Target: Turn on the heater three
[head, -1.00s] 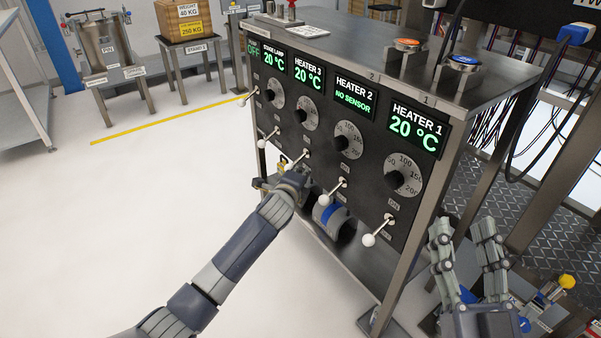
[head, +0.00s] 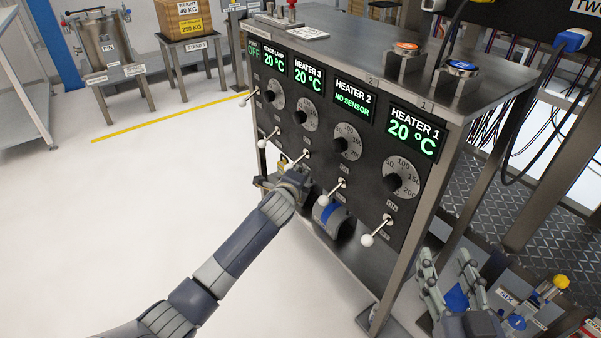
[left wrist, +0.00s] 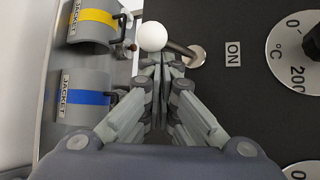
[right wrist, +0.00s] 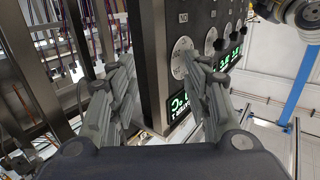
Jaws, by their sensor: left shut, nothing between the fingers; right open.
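The black control panel has a HEATER 3 display (head: 308,78) reading 20 °C, with a round dial (head: 305,115) beneath it. Below that dial is the heater three lever, with a white ball tip (left wrist: 153,36) and a metal pivot (left wrist: 195,55). An ON label (left wrist: 233,52) sits above the pivot on the panel. The lever points downward. My left gripper (head: 290,175) is shut and empty; its fingertips (left wrist: 160,66) are right beside the lever, and contact is unclear. My right gripper (head: 444,262) is open and empty at the right of the cabinet.
Neighbouring levers stick out, including the heater two lever (head: 324,200) and heater one lever (head: 368,239). Jackets with a yellow band (left wrist: 97,20) and blue band (left wrist: 88,98) lie below the panel. A cart with tools (head: 545,295) stands at lower right. Floor at left is clear.

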